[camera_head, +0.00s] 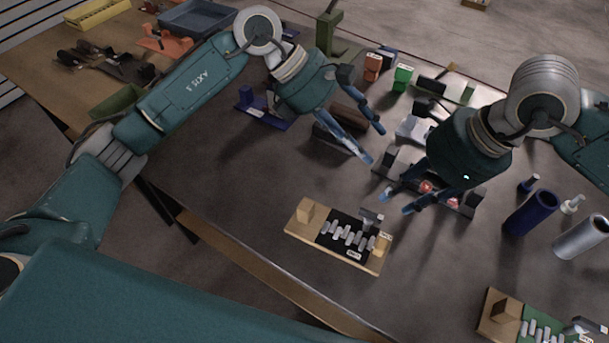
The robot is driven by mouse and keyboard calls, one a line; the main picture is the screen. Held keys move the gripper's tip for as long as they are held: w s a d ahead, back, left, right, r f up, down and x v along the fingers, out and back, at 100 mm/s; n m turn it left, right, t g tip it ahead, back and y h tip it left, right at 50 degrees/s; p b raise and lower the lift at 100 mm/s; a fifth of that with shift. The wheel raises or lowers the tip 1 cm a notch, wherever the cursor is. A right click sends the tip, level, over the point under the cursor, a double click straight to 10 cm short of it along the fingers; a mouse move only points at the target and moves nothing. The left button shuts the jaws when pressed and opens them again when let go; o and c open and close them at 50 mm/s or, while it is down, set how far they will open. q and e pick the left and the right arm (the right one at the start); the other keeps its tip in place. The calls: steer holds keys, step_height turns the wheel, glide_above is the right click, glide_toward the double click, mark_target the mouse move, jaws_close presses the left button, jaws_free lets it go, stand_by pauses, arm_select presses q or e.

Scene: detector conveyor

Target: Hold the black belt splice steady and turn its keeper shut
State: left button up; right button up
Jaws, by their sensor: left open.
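The black belt splice (333,236) lies on a wooden board near the table's front edge, with a row of several grey metal links across it. A small grey metal part (372,216), perhaps its keeper, stands at the splice's back right end; its exact position is too small to tell. My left gripper (376,146) is open and empty, above the table behind the splice. My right gripper (396,203) has its fingertips apart with nothing seen between them, behind and slightly right of the splice. Neither gripper appears to touch it.
The wooden board (297,230) carries a wooden block at its left end. A similar board with a green splice (541,329) lies at the lower right. A blue cylinder (530,212) and a grey cylinder (581,237) are at right. The table left of the board is clear.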

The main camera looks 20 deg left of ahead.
arm_select(q)
steer(key=s+a+f+m+y, duration=0.3)
steer(key=s+f+y, duration=0.1)
steer(key=s+y, duration=0.15)
steer(key=m+y, duration=0.2)
steer(key=y, duration=0.1)
glide_above(304, 204)
steer(key=shift+d+f, duration=0.3)
steer(key=shift+f, duration=0.5)
steer(key=shift+a+f, duration=0.25)
steer(key=shift+a, duration=0.05)
step_height(304, 204, down, 10)
steer(key=shift+f, duration=0.2)
steer(key=shift+c, duration=0.2)
jaws_close()
arm_select(e)
steer(key=shift+o, duration=0.4)
steer(key=shift+s+a+r, duration=0.1)
steer(key=shift+s+r, duration=0.15)
steer(key=shift+r, duration=0.15)
steer(key=shift+m+y, duration=0.3)
steer(key=shift+m, duration=0.3)
steer(key=x, duration=1)
steer(key=shift+w+f, duration=0.1)
steer(key=shift+f, duration=0.2)
